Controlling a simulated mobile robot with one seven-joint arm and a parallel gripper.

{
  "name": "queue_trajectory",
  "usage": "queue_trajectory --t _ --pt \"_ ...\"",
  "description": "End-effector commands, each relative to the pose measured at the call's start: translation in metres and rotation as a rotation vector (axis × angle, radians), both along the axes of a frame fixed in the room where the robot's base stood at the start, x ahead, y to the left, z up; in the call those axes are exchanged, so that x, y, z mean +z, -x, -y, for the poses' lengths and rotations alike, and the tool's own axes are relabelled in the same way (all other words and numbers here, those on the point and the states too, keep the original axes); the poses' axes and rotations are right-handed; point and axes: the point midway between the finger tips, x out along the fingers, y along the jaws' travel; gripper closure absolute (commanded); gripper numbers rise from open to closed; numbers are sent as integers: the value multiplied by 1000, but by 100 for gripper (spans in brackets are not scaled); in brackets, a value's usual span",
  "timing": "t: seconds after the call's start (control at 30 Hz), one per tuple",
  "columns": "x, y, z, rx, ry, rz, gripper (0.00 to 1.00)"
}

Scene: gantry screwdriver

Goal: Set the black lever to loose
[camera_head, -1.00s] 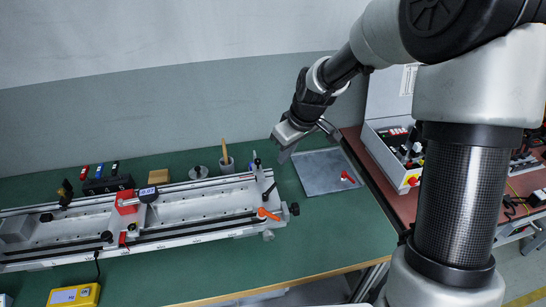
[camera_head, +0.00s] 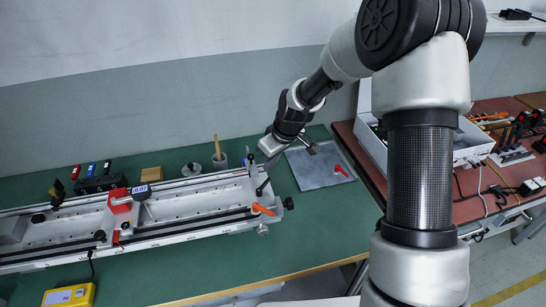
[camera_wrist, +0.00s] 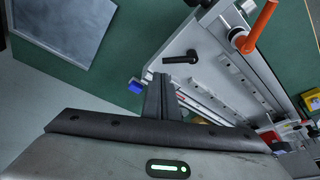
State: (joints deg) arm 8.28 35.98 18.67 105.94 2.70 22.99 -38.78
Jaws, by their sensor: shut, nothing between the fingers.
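The black lever (camera_head: 263,187) is on the right end of the long silver rail fixture (camera_head: 185,199). In the wrist view the black lever (camera_wrist: 181,58) lies flat on the end plate, its round pivot at the right and its arm pointing left. My gripper (camera_head: 268,160) is just above and behind that end in the head view. In the wrist view my gripper's fingers (camera_wrist: 160,92) are together and empty, a little below the lever in the picture and apart from it. I cannot read any loose or tight mark.
An orange lever (camera_head: 263,209) sits near the black one, at the rail's front corner; it also shows in the wrist view (camera_wrist: 262,25). A grey plate (camera_head: 312,171) with a red-handled item lies to the right.

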Motion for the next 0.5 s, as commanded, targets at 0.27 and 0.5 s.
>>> queue_trajectory --t 0.27,0.5 --pt "-30 -8 -8 1 1 -1 100" --pt "-33 -9 -8 0 1 1 100"
